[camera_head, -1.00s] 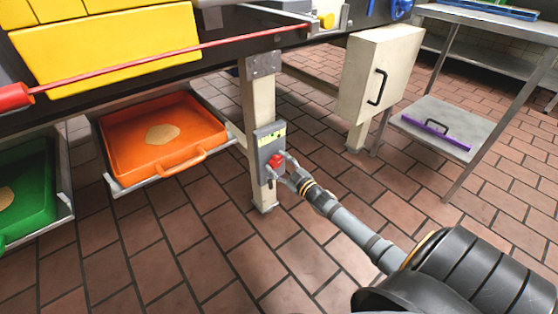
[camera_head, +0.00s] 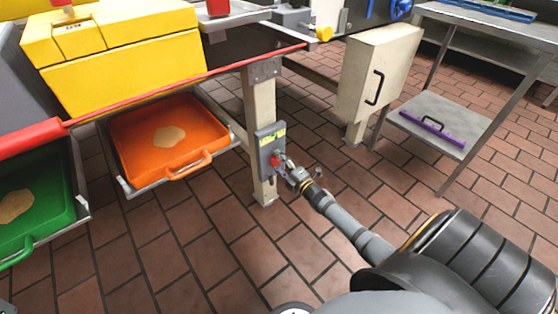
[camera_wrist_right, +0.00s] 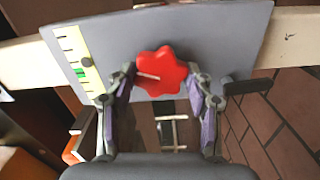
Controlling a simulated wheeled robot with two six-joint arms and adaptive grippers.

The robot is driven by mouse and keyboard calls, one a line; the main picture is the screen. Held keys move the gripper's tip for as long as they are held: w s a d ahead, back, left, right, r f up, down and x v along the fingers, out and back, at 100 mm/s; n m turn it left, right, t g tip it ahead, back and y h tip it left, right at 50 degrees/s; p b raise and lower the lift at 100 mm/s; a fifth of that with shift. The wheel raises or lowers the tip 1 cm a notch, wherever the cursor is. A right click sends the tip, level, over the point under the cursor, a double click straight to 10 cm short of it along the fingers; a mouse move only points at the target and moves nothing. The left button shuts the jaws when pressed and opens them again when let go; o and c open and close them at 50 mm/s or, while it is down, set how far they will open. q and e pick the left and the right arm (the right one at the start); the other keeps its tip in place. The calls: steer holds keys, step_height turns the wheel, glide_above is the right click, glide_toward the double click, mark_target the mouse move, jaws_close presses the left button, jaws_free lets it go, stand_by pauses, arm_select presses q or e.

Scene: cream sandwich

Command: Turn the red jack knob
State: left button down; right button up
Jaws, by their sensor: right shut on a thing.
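The red jack knob (camera_head: 275,160) sits on a grey plate (camera_head: 264,148) fixed to a cream table leg. In the right wrist view the knob (camera_wrist_right: 161,72) is star-shaped with a pale line on its face. Beside it is a yellow scale (camera_wrist_right: 78,62) with black ticks and a green mark. My right gripper (camera_head: 282,167) is shut on the knob. In the right wrist view its two fingers (camera_wrist_right: 161,80) press on the knob's left and right sides. My left gripper is not in view.
An orange tray (camera_head: 205,137) and a green tray (camera_head: 62,222) hang low at the left. A cream cabinet (camera_head: 385,62) with a black handle is at the right. A metal shelf (camera_head: 405,128) holds a purple-edged tool. The brick floor around the leg is clear.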

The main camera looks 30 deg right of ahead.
steer(key=n, duration=0.5)
steer(key=shift+n+p, duration=0.3)
steer(key=shift+p, duration=0.05)
steer(key=shift+n, duration=2.3)
steer(key=o, duration=1.2)
steer(key=shift+f, duration=0.1)
steer(key=s, duration=0.8)
steer(key=s+d, duration=0.1)
steer(key=s, duration=0.3)
